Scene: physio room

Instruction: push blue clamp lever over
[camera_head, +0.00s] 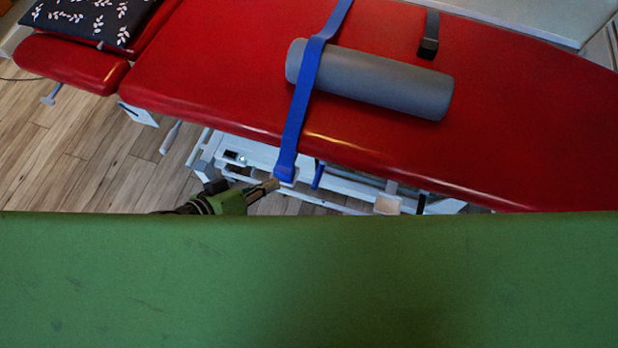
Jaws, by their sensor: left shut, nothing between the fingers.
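The blue clamp lever (318,175) is a short, upright blue piece at the near edge of the red treatment table (200,90). My left gripper (271,186) is low beside the table's edge, left of the buckle and lever. Its fingers are shut and empty, their tips close to the buckle; I cannot tell if they touch it. A clear gap separates the tips from the lever. My right gripper is not in view.
The strap crosses a grey bolster (385,82) lying on the table. A black strap (429,38) lies further back. A patterned dark cushion (85,18) is at top left. White frame bars (345,182) run under the table. Wooden floor (75,150) is open at left.

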